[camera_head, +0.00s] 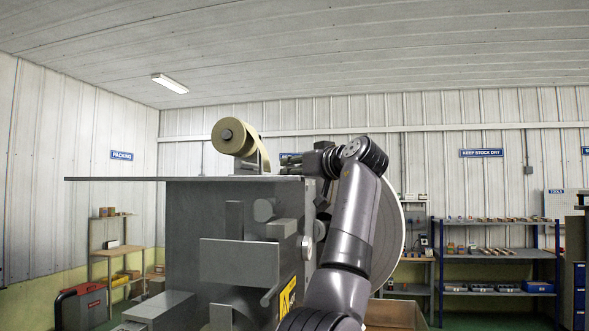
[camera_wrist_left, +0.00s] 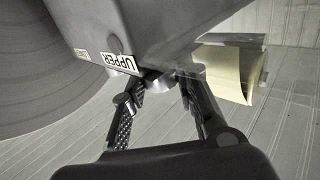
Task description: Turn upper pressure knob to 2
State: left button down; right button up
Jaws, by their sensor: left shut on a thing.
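The grey wrapper machine (camera_head: 235,225) stands in front of me in the head view. My left gripper (camera_wrist_left: 164,84) is shut on the upper pressure knob (camera_wrist_left: 159,73) in the left wrist view. One finger is on each side of this small metal knob, beside a white label reading UPPER (camera_wrist_left: 119,63). The fingers cover much of the knob, and I cannot read its setting. In the head view my left gripper (camera_head: 300,161) is at the top right of the machine, small and partly hidden by my arm. My right gripper is in neither view.
A tan roll (camera_head: 235,137) sits on the machine's flat top plate (camera_head: 120,179), which juts out left. A large pale disc (camera_head: 391,232) stands close behind my arm. Blue shelving (camera_head: 497,255) is at the back right, and a small shelf (camera_head: 116,250) at the left.

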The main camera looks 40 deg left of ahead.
pick_arm(q)
jog(key=shift+n+g, duration=0.3)
jog(key=shift+g, duration=0.1)
jog(key=c, duration=1.2)
grip_release()
jog(key=shift+c, duration=0.2)
jog(key=shift+d, duration=0.15)
jog(key=v, duration=1.1)
jog(key=shift+d, duration=0.45)
jog(key=shift+f, duration=0.15)
jog(key=shift+c, duration=0.2)
